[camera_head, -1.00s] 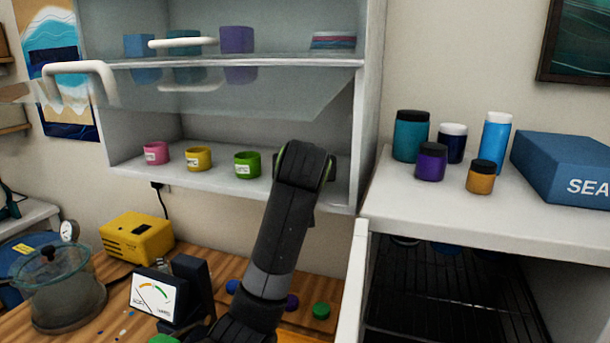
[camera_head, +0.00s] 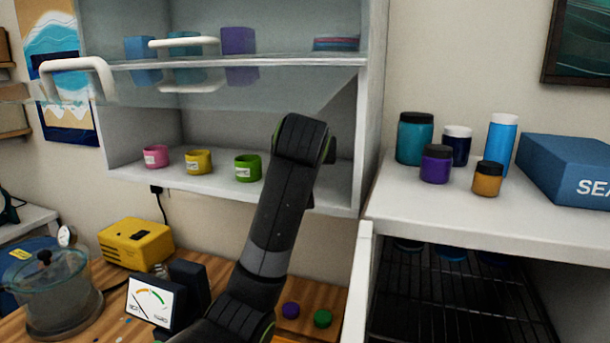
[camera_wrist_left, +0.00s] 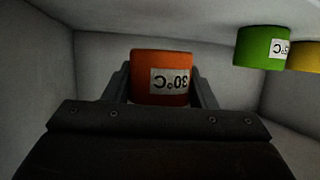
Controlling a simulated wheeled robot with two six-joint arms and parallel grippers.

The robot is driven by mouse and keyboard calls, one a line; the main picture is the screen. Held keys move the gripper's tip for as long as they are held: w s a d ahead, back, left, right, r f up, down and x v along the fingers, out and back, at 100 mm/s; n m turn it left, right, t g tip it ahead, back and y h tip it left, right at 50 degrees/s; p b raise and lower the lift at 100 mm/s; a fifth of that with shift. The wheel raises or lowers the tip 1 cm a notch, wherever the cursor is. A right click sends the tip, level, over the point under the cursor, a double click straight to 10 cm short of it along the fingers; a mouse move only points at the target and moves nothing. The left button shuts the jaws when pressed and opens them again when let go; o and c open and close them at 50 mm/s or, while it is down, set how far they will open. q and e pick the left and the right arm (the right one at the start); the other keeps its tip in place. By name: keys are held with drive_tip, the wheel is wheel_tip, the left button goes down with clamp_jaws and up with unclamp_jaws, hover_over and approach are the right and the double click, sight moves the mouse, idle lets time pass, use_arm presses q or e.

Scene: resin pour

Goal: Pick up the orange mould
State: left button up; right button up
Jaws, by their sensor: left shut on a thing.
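The orange mould (camera_wrist_left: 160,78) shows in the left wrist view with a white label reading 30°C, upside down there. My left gripper (camera_wrist_left: 162,88) is shut on it, one dark finger at each side. In the head view my left arm reaches into the white cabinet's lower compartment; the arm hides the gripper and the orange mould. I cannot tell whether the mould touches the shelf. My right gripper is in neither view.
Green (camera_head: 248,168), yellow (camera_head: 199,162) and pink (camera_head: 156,157) moulds stand left of my arm on the cabinet shelf (camera_head: 225,188). A raised glass door (camera_head: 235,90) with a white handle is above. The cabinet's right wall (camera_head: 368,110) is close to my arm.

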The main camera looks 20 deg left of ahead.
use_arm(q)
wheel_tip(320, 180, up, 3)
drive_tip(key=shift+r+b, duration=0.1)
drive_tip(key=shift+b, duration=0.35)
drive_tip(key=w+a+b, duration=0.1)
drive_tip(key=a, duration=0.5)
drive_tip(key=w+a+b, duration=0.1)
drive_tip(key=a+b, duration=0.1)
drive_tip(key=a, duration=0.4)
drive_tip(key=w+a+b, duration=0.1)
drive_tip(key=a, duration=0.5)
drive_tip(key=shift+w+a+b, duration=0.25)
drive_tip(key=shift+b, duration=0.15)
drive_tip(key=shift+w+a, duration=0.1)
drive_tip(key=shift+a, duration=0.3)
